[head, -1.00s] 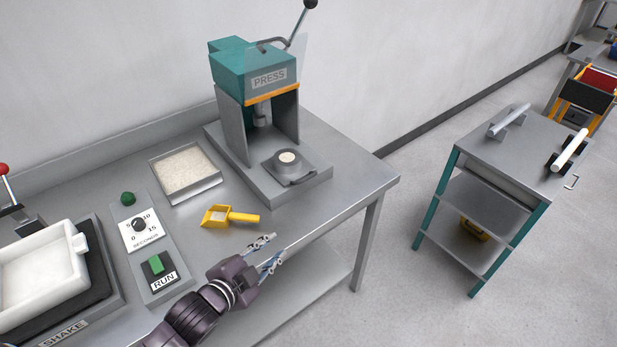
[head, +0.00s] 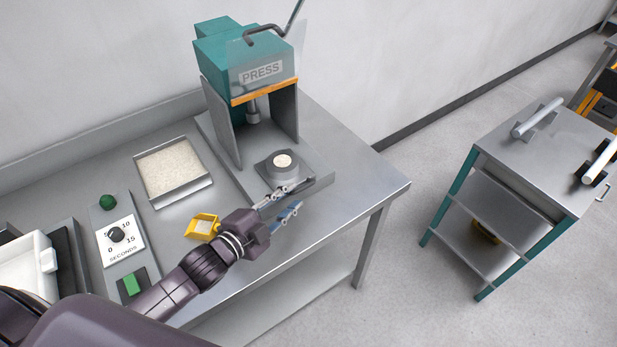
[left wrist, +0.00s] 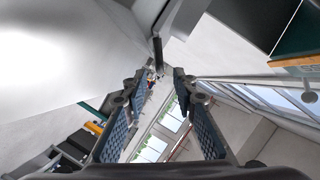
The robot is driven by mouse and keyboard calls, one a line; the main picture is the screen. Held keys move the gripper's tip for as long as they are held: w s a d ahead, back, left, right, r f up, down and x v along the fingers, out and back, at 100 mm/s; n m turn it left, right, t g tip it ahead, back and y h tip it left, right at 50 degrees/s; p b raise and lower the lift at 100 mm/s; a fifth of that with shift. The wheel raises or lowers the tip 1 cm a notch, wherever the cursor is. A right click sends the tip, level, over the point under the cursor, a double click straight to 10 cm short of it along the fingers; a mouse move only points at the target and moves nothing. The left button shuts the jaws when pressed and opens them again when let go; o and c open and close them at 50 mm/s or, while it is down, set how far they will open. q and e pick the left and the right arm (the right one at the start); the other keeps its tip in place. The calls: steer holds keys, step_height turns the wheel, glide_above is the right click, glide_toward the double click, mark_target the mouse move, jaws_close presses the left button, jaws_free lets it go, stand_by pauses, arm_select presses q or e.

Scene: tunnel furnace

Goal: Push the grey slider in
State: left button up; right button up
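The grey slider (head: 274,174) sticks out at the front of the teal press (head: 237,65), with a round pale-topped die (head: 282,162) on it. Its front edge is partly hidden behind my left gripper (head: 302,194). That gripper is just in front of the slider, its fingers apart with nothing between them. I cannot tell whether a finger touches the slider. In the left wrist view the two fingers (left wrist: 157,105) are spread and empty, and I cannot make out the slider there. My right gripper is not in view.
A yellow scoop (head: 202,226) lies beside my left wrist, and a tray of pale powder (head: 203,183) is behind it. A panel with a dial (head: 117,234) and a green button is at left. The table's right end (head: 370,187) is clear. A grey cart (head: 530,170) stands apart at right.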

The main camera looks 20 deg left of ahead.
mark_target(302, 189)
arm_select(q)
steer(key=w, duration=0.1)
steer(key=w+d, duration=0.1)
steer(key=shift+w+d+p, duration=0.15)
steer(key=shift+w+p, duration=0.2)
steer(key=shift+p, duration=0.05)
steer(key=shift+x, duration=1.25)
steer(key=shift+w+d+f, duration=0.1)
steer(key=shift+w+f, duration=0.25)
jaws_close()
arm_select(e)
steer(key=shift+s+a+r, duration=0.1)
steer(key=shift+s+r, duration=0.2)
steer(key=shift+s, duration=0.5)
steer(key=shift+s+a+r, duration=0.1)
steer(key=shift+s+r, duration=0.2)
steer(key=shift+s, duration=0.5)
